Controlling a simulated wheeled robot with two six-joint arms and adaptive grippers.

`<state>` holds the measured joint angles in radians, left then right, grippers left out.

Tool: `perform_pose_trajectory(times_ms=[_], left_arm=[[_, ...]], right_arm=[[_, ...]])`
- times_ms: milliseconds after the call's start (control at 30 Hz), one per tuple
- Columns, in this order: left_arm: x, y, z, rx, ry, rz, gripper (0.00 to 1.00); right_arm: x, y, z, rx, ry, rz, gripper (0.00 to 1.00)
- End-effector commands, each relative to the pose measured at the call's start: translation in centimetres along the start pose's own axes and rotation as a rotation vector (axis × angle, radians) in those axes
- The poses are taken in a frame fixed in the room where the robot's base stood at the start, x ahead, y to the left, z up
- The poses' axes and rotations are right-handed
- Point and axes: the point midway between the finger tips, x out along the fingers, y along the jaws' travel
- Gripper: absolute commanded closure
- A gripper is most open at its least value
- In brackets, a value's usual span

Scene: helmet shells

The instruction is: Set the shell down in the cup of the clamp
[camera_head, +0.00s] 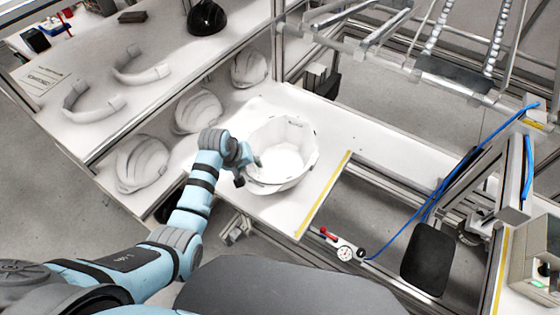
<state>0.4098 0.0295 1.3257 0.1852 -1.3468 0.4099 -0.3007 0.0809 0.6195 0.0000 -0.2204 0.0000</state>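A white helmet shell (290,162) lies open side up on the white tabletop area in the middle of the view. My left gripper (250,172) is at the left edge of this shell, with one finger by the inside of the rim and one outside it. Whether its fingers press on the rim is too small to tell. A thin darker curved edge shows under the shell's near side; I cannot tell whether it belongs to the clamp's cup. The clamp is not clearly seen. My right gripper is not in view.
Several white shells (143,163) lie on the lower shelf at left. Headband-like parts (92,101) and a black helmet (206,17) are on the upper shelf. A gauge with a red knob (345,252) sits beyond the yellow-striped table edge (323,194). A blue hose (420,215) runs at right.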

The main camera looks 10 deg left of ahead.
Motion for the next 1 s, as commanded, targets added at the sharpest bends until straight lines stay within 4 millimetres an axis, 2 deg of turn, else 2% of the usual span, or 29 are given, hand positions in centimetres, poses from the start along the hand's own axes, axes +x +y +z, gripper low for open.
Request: perform_pose_trajectory(times_ms=[267,500,1000], left_arm=[[0.62,0.06,-0.06,0.001,0.002,0.001,0.62],[0.61,0.03,-0.04,0.0,0.001,0.001,1.0],[0.03,0.29,-0.34,0.0,0.004,0.003,1.0]], right_arm=[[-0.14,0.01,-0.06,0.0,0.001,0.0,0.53],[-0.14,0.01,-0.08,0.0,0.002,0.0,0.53],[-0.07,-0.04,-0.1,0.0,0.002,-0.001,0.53]])
